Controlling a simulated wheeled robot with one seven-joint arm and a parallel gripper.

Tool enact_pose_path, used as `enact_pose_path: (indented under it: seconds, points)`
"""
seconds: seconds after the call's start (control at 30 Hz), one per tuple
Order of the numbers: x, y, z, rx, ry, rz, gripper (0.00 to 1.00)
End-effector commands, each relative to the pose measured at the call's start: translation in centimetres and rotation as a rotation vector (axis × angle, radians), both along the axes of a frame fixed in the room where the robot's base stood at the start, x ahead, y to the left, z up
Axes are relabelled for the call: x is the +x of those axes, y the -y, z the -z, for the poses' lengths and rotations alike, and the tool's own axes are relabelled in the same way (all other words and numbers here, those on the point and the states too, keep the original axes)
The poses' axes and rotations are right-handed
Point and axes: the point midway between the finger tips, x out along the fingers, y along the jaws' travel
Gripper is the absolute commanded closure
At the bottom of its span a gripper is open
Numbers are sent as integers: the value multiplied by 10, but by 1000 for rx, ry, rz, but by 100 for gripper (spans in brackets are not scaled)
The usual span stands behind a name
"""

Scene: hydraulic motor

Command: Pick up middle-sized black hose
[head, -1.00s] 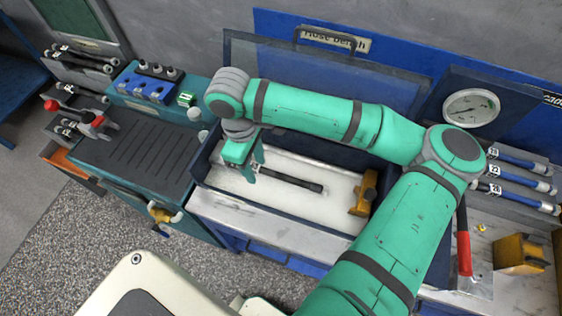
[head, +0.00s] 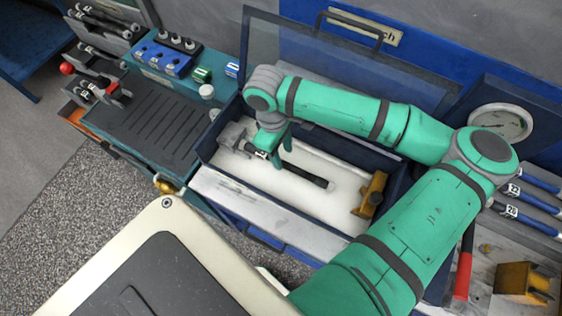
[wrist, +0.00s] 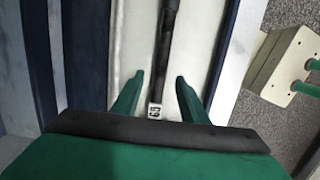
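A black hose (head: 310,178) with a white label near its left part lies in the white-floored tray (head: 330,206) of the bench. It also shows in the wrist view (wrist: 167,50), running lengthwise, with its label between and below my fingers. My gripper (head: 279,160) points down over the hose in the head view. In the wrist view my gripper (wrist: 159,82) is open, with one green finger on each side of the hose. The fingers look apart from it, and their exact height over the tray is hard to tell.
A yellow-brown block (head: 370,194) stands at the tray's right end. Dark tray walls and a raised clear lid (head: 340,62) surround the space. Other labelled hoses lie on a left rack (head: 105,20) and blue ones on the right (head: 520,210). A red-handled tool (head: 464,262) lies at right.

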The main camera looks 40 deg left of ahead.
Motion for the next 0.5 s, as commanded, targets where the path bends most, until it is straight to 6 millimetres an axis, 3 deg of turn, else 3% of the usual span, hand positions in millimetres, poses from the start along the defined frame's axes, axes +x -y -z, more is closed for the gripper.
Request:
enact_pose_path:
  seconds: [0.23,0.5]
  points:
    - [-2,8,33,-2,0,4,60]
    - [-2,9,42,0,0,2,60]
